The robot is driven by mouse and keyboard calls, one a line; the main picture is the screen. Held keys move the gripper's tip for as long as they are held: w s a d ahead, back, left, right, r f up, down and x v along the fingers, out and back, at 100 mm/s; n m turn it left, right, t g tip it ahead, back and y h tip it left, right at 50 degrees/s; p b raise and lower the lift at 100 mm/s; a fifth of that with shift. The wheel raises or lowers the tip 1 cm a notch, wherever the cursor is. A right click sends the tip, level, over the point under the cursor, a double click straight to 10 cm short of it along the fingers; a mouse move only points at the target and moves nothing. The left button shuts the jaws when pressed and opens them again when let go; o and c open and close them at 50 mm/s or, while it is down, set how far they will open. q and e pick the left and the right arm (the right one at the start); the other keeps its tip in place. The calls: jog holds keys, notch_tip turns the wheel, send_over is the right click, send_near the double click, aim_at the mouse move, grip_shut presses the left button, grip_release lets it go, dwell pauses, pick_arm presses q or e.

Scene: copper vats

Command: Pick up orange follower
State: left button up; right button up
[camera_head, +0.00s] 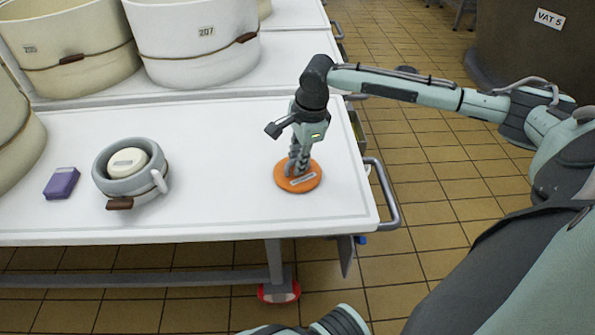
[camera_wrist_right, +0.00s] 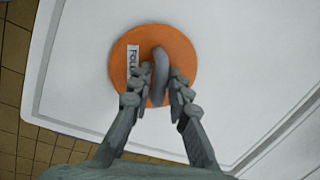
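The orange follower (camera_head: 301,184) is a flat orange disc with a white label and a grey handle. It lies flat on the white table near its right end. In the right wrist view, the follower (camera_wrist_right: 178,48) shows its grey loop handle (camera_wrist_right: 160,68) upright in the middle. My right gripper (camera_head: 296,166) reaches down over it from above. Its fingers (camera_wrist_right: 160,78) are drawn in on both sides of the handle and appear to touch it. The fingers partly hide the handle and the disc's near side. My left gripper is not in view.
A grey ring-shaped mould (camera_head: 150,185) with a pale piece inside and a purple block (camera_head: 61,183) stand on the left of the table (camera_head: 220,215). Large cream tubs (camera_head: 195,40) stand behind. A metal rail (camera_head: 388,195) edges the right end. A dark vat (camera_head: 535,50) stands beyond.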

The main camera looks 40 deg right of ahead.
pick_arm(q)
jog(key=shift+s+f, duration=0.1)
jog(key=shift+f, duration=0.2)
pick_arm(e)
grip_shut()
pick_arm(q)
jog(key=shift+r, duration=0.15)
pick_arm(e)
jog(key=shift+r, duration=0.1)
